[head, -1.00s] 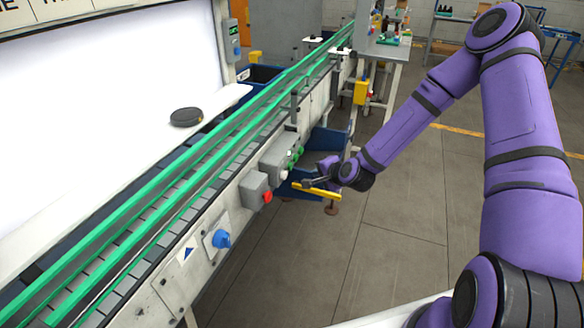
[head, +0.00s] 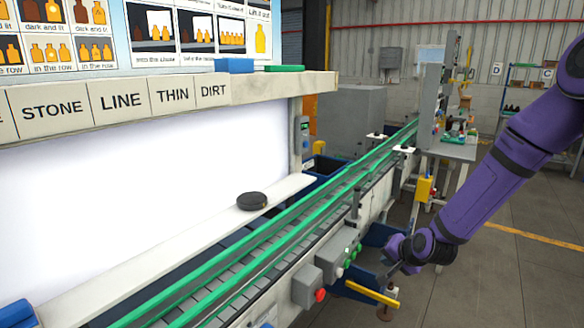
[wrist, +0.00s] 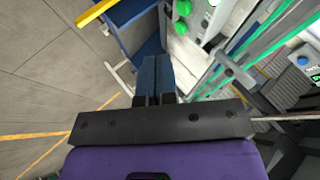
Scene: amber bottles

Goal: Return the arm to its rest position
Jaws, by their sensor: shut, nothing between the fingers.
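My purple arm (head: 505,165) reaches in from the right edge of the head view, with its elbow out of the picture. My gripper (head: 393,268) is low beside the conveyor's near side, just above a yellow bar in the picture. In the wrist view my gripper (wrist: 156,68) has its two dark fingers together, with nothing held between them. The fingertips point toward a blue bin or panel. I cannot tell how far they are from it.
The green-railed conveyor (head: 285,225) runs diagonally. A control box (head: 308,288) with a red button and the yellow bar (head: 372,293) are close to my gripper. A black disc (head: 252,201) lies on the white ledge. The floor (head: 490,285) at right is open.

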